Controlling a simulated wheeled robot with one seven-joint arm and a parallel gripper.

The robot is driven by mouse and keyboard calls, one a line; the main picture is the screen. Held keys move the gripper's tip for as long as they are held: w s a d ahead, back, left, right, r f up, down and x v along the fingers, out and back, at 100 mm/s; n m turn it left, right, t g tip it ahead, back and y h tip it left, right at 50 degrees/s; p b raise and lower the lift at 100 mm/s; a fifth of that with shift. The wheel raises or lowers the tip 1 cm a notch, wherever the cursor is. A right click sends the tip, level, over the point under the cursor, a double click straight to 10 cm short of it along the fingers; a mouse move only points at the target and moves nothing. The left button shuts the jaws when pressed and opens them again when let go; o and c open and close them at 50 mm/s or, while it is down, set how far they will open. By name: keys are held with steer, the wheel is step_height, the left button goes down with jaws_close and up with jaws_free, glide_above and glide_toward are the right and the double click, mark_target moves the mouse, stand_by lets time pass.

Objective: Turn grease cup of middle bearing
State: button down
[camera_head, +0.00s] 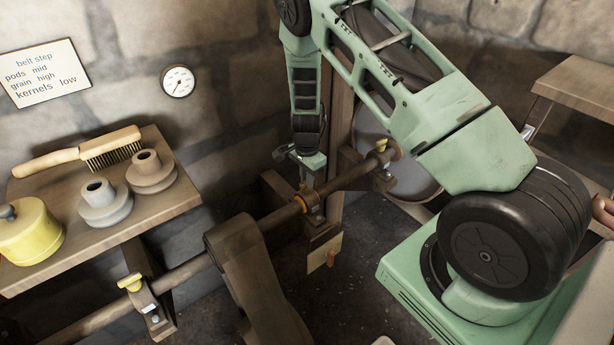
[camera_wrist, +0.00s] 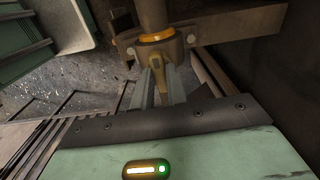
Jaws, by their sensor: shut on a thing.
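My gripper (camera_head: 305,183) reaches down from above onto the middle bearing (camera_head: 313,207) of the long shaft (camera_head: 275,218). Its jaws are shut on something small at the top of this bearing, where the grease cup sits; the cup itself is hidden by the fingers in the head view. In the wrist view the two fingers (camera_wrist: 158,72) close together right against the bearing block (camera_wrist: 170,50). An orange ring (camera_wrist: 157,37) circles the shaft there. The near-left bearing (camera_head: 152,308) and the far bearing (camera_head: 383,172) each carry a yellow grease cup.
A wide flat belt (camera_head: 250,280) hangs on the shaft left of the middle bearing. A wooden post (camera_head: 340,105) stands close behind my gripper.

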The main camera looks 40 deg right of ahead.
stand_by(0.4)
steer(key=c, duration=1.4)
jaws_free()
steer(key=shift+r, duration=0.1)
step_height(320, 180, up, 17)
steer(key=shift+r, duration=0.15)
